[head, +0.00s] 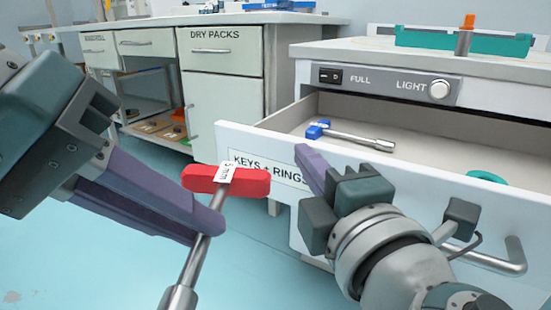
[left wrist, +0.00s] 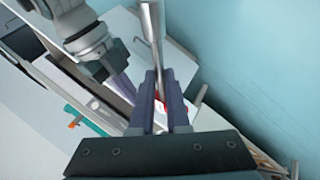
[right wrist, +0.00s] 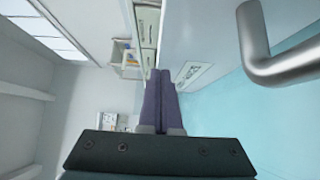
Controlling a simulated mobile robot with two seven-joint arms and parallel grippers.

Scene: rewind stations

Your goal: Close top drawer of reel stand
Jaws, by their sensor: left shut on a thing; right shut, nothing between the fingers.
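The top drawer of the reel stand (head: 250,139), labelled "KEYS + RINGS", is pulled open. A blue-handled metal key (head: 350,136) and a teal ring (head: 487,176) lie inside it. My left gripper (head: 212,224) is shut on the shaft of a red-handled key (head: 248,182) marked "5 mm", held left of the drawer; the shaft also shows in the left wrist view (left wrist: 150,40). My right gripper (head: 302,152) is shut and empty at the drawer front, partly covering its label. I cannot tell whether it touches. The drawer's bar handle (right wrist: 252,40) is beside it in the right wrist view.
A cabinet with a "DRY PACKS" drawer (head: 220,55) stands behind. Blue floor (head: 260,250) is clear between.

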